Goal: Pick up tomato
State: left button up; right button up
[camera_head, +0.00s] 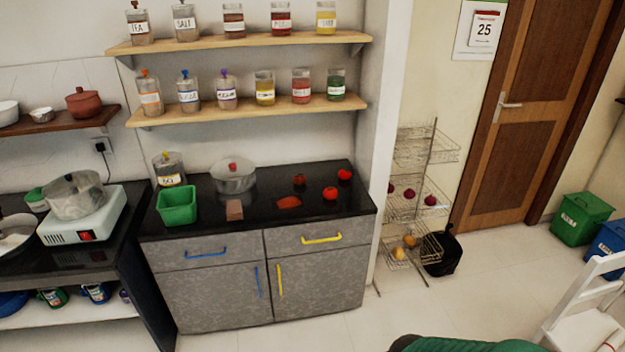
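A bright red tomato (330,193) sits on the black counter (345,205), towards its right end. A second red tomato (345,174) lies just behind it, near the wall. A darker red-brown round item (299,180) sits to their left; I cannot tell what it is. Neither of my grippers shows in the head view.
A green bin (177,207), a brown block (234,211), a clear pot (233,180) and a jar (169,170) stand left on the counter. Shelves of jars (240,109) hang above. A wire rack (420,205) stands right. Floor in front is partly clear.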

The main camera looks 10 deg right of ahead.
aim_at(299, 178)
jog(key=i+l, duration=0.15)
jog(key=i, duration=0.7)
jog(key=i+l, duration=0.15)
jog(key=i, duration=0.7)
jog(key=i+l, duration=0.1)
jog(key=i, duration=0.75)
